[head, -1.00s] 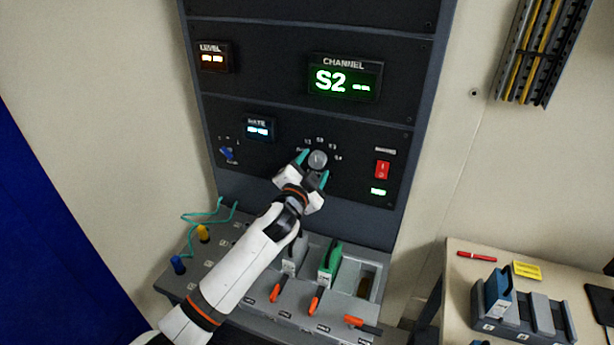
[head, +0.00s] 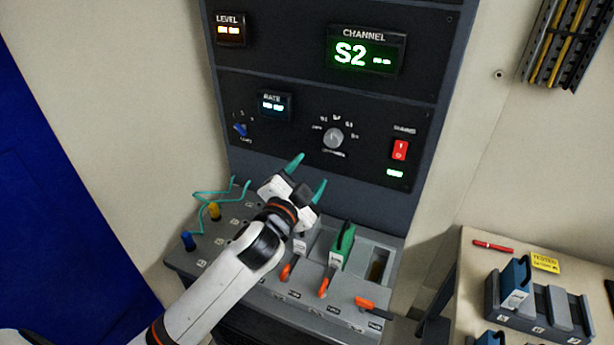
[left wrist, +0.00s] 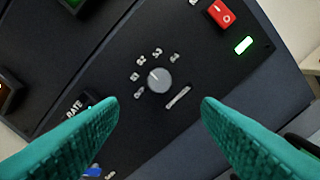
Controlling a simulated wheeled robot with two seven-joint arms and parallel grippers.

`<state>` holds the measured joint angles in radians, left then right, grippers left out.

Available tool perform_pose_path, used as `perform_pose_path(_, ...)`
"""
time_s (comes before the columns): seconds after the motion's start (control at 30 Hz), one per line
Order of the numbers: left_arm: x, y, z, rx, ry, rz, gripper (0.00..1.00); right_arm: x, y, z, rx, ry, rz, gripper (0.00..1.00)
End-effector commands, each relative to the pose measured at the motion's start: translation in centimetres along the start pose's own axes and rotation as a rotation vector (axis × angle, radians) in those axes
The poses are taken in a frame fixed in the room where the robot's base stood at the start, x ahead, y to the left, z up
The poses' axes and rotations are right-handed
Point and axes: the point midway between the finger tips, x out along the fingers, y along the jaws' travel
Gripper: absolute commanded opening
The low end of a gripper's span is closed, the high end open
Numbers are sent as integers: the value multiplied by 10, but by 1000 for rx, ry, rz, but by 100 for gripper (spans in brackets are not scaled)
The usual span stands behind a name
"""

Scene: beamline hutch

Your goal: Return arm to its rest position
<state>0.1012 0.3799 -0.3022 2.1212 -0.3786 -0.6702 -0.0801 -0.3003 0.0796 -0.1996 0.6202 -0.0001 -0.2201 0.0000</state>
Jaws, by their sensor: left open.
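My left gripper (head: 307,172) is open and empty, with teal fingertips, in front of the lower part of the black rack panel. The round grey selector knob (head: 333,139) is above and a little right of its fingertips in the head view, clear of them. In the left wrist view the knob (left wrist: 159,80) shows beyond the gap between the two teal fingers (left wrist: 160,112). The channel display (head: 364,52) reads S2 in green. My right gripper is not in view.
A bench (head: 464,262) with blue modules stands at right.

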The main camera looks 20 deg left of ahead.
Motion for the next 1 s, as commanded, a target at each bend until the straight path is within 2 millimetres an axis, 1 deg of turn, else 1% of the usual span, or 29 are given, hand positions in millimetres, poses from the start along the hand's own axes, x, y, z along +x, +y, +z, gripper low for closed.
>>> perform_pose_path(0.23, 0, -1, -1, -3, 3, -2, 59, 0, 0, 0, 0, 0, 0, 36)
perform_pose_path(0.3, -5, -6, -7, -21, 30, -15, 59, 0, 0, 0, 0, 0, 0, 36)
perform_pose_path(0.37, -14, -16, -20, -59, 85, -42, 59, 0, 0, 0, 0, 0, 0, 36)
perform_pose_path(0.47, -46, -44, -52, -160, 245, -119, 59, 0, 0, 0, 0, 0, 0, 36)
perform_pose_path(0.5, -64, -58, -69, -208, 330, -160, 59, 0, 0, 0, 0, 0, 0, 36)
perform_pose_path(0.57, -94, -78, -90, -279, 457, -222, 59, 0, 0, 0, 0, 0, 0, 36)
perform_pose_path(0.6, -114, -90, -101, -318, 535, -260, 59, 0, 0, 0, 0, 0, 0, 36)
perform_pose_path(0.63, -128, -97, -108, -343, 585, -286, 59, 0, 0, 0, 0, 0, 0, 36)
perform_pose_path(0.7, -156, -111, -120, -391, 689, -337, 59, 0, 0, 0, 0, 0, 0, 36)
perform_pose_path(0.8, -193, -127, -131, -446, 811, -400, 59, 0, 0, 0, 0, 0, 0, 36)
perform_pose_path(1.0, -256, -148, -142, -522, 1009, -505, 59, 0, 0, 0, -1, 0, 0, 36)
